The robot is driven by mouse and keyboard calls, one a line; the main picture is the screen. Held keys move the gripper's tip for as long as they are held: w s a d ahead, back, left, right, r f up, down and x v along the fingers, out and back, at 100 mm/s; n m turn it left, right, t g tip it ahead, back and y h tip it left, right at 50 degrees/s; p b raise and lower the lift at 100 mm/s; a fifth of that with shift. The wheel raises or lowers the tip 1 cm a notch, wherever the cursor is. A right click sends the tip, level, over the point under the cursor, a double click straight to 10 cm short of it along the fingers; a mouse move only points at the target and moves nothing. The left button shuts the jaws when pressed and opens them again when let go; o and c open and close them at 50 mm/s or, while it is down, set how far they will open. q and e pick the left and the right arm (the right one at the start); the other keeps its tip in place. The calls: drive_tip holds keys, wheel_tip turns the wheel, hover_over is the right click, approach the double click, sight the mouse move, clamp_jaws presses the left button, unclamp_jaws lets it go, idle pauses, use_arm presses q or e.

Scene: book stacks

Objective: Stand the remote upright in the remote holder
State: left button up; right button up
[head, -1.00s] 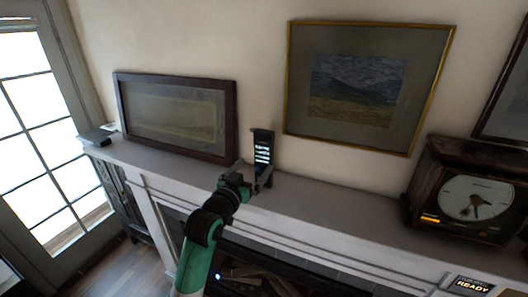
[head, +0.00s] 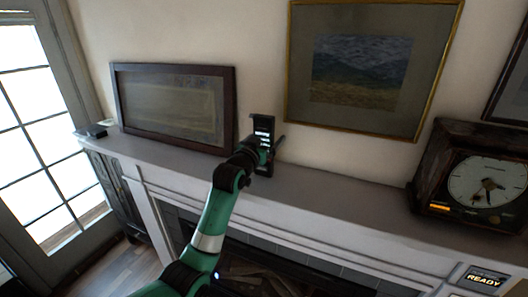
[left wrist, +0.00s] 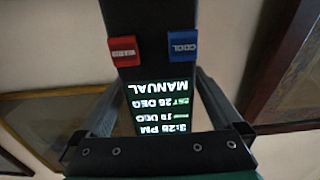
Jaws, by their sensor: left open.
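The remote (head: 263,128) is a slim black device standing upright on the mantel near the wall. In the left wrist view the remote (left wrist: 153,52) shows red and blue buttons and a lit screen with upside-down text. My left gripper (head: 265,148) is open, in front of the remote's lower part. In the left wrist view its two fingers lie on either side of the remote; I cannot tell whether they touch it. The remote holder is not clearly visible; the remote's lower end is hidden behind my gripper. My right gripper is not in view.
A dark-framed picture (head: 172,107) leans on the mantel (head: 330,192) to the left, close to my gripper. A gold-framed painting (head: 362,65) hangs above. A wooden clock (head: 480,185) stands at the right. The mantel between remote and clock is clear.

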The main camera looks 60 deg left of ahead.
use_arm(q)
drive_tip(key=shift+w+a, duration=0.25)
drive_tip(key=shift+w, duration=0.05)
drive_tip(key=shift+c, duration=0.3)
